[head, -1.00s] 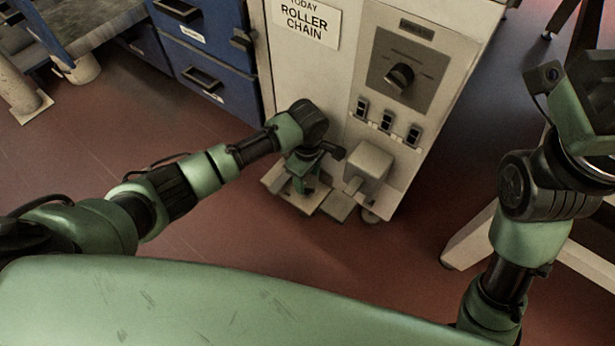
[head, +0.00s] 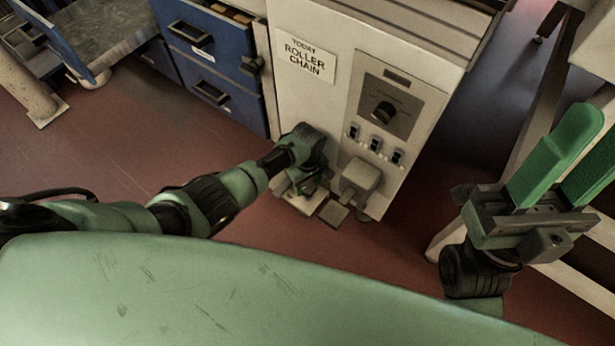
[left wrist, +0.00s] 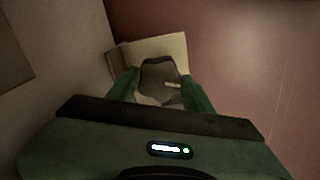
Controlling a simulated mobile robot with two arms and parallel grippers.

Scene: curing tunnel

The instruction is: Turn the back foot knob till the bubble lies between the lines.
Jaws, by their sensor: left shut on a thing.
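My left gripper (head: 308,186) is low at the front of the pale machine cabinet (head: 315,95), beside its lower left part. In the left wrist view its green fingers (left wrist: 163,92) are shut on a dark, rounded knob (left wrist: 160,70) with a small pale mark. A pale plate (left wrist: 185,48) lies behind the knob. In the head view my gripper hides the knob. I cannot make out a bubble or its lines in either view. My right gripper (head: 592,150) is raised at the right, its green fingers apart and empty.
The cabinet front carries a dial panel (head: 386,108), several switches (head: 375,144) and a "ROLLER CHAIN" sign (head: 306,60). A pale box (head: 360,178) juts out right of my left gripper. Blue drawers (head: 212,60) stand left. The red-brown floor (head: 120,140) is clear.

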